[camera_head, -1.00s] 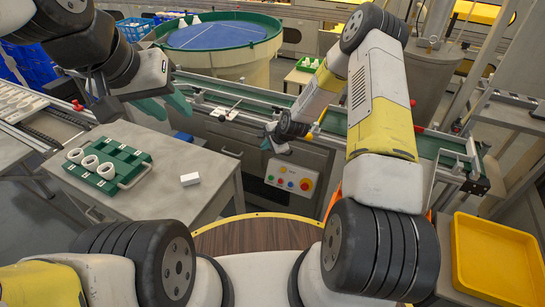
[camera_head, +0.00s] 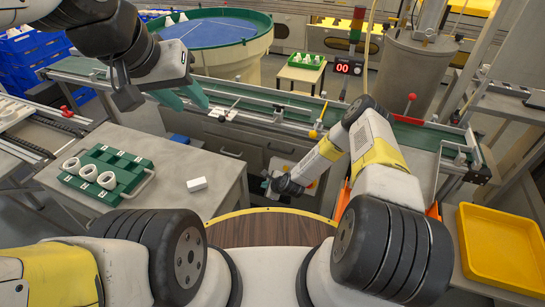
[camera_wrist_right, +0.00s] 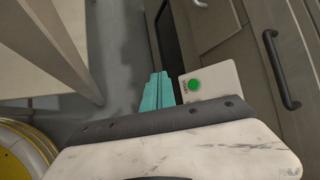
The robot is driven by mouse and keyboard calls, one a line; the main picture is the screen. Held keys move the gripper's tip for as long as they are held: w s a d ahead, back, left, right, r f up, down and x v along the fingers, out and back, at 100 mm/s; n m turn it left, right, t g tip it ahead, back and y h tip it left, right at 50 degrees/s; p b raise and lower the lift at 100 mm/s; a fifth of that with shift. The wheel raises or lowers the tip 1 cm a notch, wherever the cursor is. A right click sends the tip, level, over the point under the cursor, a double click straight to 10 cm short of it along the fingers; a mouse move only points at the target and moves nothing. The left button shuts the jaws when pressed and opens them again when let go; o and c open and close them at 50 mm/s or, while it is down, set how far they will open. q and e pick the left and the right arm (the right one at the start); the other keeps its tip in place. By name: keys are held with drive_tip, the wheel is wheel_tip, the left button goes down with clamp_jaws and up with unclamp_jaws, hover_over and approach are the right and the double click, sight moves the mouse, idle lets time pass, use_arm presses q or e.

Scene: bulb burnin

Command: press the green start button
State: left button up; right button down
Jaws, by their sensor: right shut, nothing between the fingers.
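The green start button (camera_wrist_right: 194,85) shows in the right wrist view on a pale control panel (camera_wrist_right: 221,77) on a cabinet front. My right gripper (camera_wrist_right: 158,88) has its teal fingers together and empty, left of the button; I cannot tell their distance from the panel. In the head view my right gripper (camera_head: 267,184) is in front of the panel, and my right wrist and forearm hide most of it, including the button. My left gripper (camera_head: 182,97) is open and empty, high at the upper left near the conveyor.
A grey table (camera_head: 222,176) at left carries a green tray (camera_head: 135,163) with white rings and a white block (camera_head: 197,184). A conveyor (camera_head: 250,98) runs behind. A yellow tray (camera_head: 505,245) stands at right. A cabinet handle (camera_wrist_right: 281,70) juts out right of the panel.

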drive_tip(key=shift+w, duration=0.1)
drive_tip(key=w+d+f, duration=0.3)
drive_tip(key=w+f, duration=0.1)
drive_tip(key=w, duration=0.2)
drive_tip(key=shift+w+f, duration=0.2)
drive_tip(key=shift+w, duration=0.2)
drive_tip(key=shift+w, duration=0.1)
idle(1.9)
drive_tip(key=shift+w+d+f, duration=0.1)
drive_tip(key=shift+w+f, duration=0.05)
drive_tip(key=shift+w, duration=0.1)
drive_tip(key=shift+w+d+f, duration=0.15)
drive_tip(key=shift+w+f, duration=0.05)
drive_tip(key=shift+w, duration=0.1)
idle(0.7)
idle(0.3)
drive_tip(key=shift+s+a+r, duration=0.25)
drive_tip(key=shift+s+r, duration=0.15)
drive_tip(key=shift+s, duration=0.2)
